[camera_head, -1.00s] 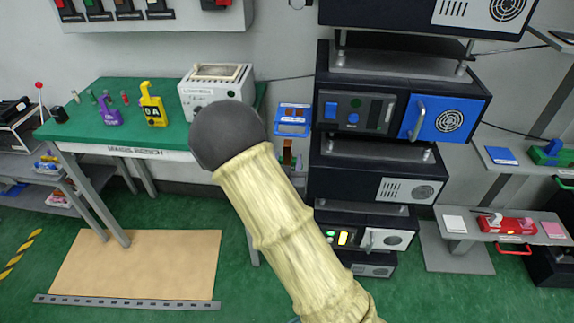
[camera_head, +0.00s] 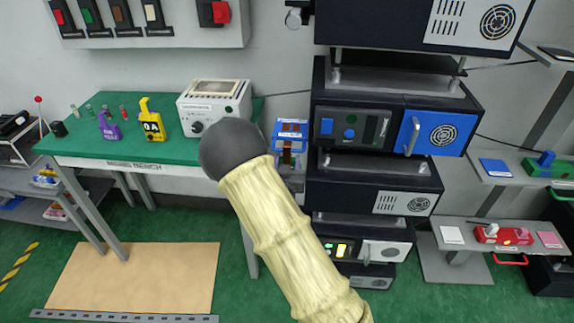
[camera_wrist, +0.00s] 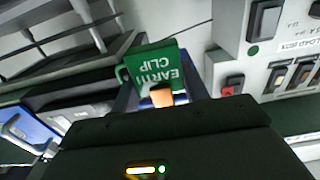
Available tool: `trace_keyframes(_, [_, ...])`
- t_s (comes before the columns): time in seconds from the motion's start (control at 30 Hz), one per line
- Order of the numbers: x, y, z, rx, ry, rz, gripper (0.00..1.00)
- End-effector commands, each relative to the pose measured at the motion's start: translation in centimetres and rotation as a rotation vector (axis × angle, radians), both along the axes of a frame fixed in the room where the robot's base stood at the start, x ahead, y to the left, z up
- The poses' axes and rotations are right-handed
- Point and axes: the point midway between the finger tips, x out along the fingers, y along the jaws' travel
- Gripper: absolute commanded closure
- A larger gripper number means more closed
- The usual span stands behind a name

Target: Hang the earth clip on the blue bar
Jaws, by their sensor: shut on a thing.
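The earth clip (camera_wrist: 150,72) is a green plate with white lettering, upside down in the wrist view, just beyond my gripper (camera_wrist: 162,101). My gripper is shut on it. An orange-brown piece (camera_wrist: 161,95) shows at the clip's lower edge. A strip of blue (camera_wrist: 181,99) shows beside that piece; I cannot tell whether the clip touches it. In the head view a blue frame (camera_head: 291,127) with a copper-coloured strip stands left of the dark stacked units; I cannot tell which part is the bar. My arm hides my gripper and the clip there.
The green-topped bench (camera_head: 80,140) at left carries a yellow device (camera_head: 151,122), a purple one and a white box (camera_head: 214,103). Dark stacked units (camera_head: 375,180) stand right of the blue frame.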

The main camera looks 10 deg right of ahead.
Motion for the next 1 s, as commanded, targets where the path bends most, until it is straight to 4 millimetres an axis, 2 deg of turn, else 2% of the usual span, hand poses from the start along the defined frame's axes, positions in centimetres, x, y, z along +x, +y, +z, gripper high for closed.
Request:
trace_keyframes(0.13, [0.9, -0.4, 0.1, -0.001, 0.0, -0.001, 0.77])
trace_keyframes(0.3, [0.8, -0.3, -1.2, 0.0, 0.0, -0.001, 0.77])
trace_keyframes(0.73, [0.8, -0.3, -1.4, 0.0, 0.0, -0.001, 0.77])
trace_keyframes(0.77, [0.8, -0.3, -1.4, 0.0, 0.0, -0.001, 0.49])
trace_keyframes(0.8, [0.8, -0.3, -1.4, 0.0, 0.0, -0.001, 0.41])
trace_keyframes(0.87, [0.8, -0.3, -1.4, 0.0, 0.0, -0.001, 0.3])
trace_keyframes(1.0, [0.8, -0.3, -1.4, 0.0, 0.0, -0.001, 0.3])
